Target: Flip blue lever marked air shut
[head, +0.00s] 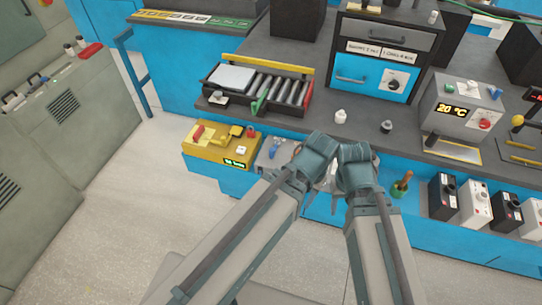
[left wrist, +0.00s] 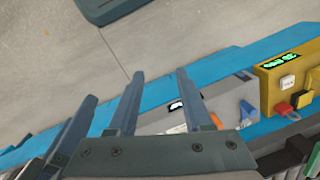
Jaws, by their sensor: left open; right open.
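A grey box with a blue lever (head: 274,147) sits on the low blue ledge, right of a yellow control box. The same blue lever (left wrist: 246,110) shows in the left wrist view, near the right finger and apart from it. I cannot read its marking. My left gripper (left wrist: 159,76) is open and empty above the grey box. In the head view the wrists cover part of the grey box and most of the left gripper. My right gripper (head: 334,182) is open beside the left one, partly hidden.
A roller conveyor (head: 260,85) stands above on the dark worktop. Floor at left is clear.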

